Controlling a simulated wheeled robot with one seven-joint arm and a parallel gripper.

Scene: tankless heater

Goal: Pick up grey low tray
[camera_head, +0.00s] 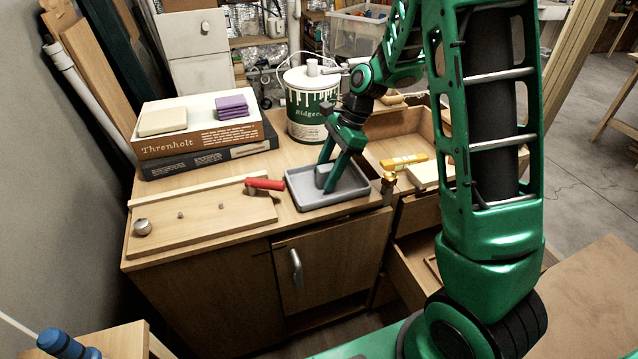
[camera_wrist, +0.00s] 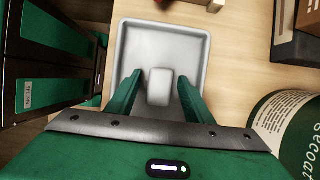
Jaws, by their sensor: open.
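The grey low tray (camera_head: 308,196) lies flat on the wooden cabinet top, near its front right edge. It also shows in the wrist view (camera_wrist: 136,42), with a small grey block (camera_wrist: 159,90) inside it. In the head view the block (camera_head: 322,176) is partly hidden by a finger. My gripper (camera_head: 328,185) points down over the tray. In the wrist view my gripper (camera_wrist: 158,88) is open, its green fingers on either side of the block with gaps between. I cannot tell whether the fingertips touch the tray floor.
A paint can (camera_head: 308,110) stands behind the tray. A red-handled tool (camera_head: 265,184) lies close to the tray's left side, by a wooden board (camera_head: 200,222). Boxes (camera_head: 200,130) are stacked at the back left. An open drawer (camera_head: 400,150) with a yellow level (camera_head: 403,162) is at the right.

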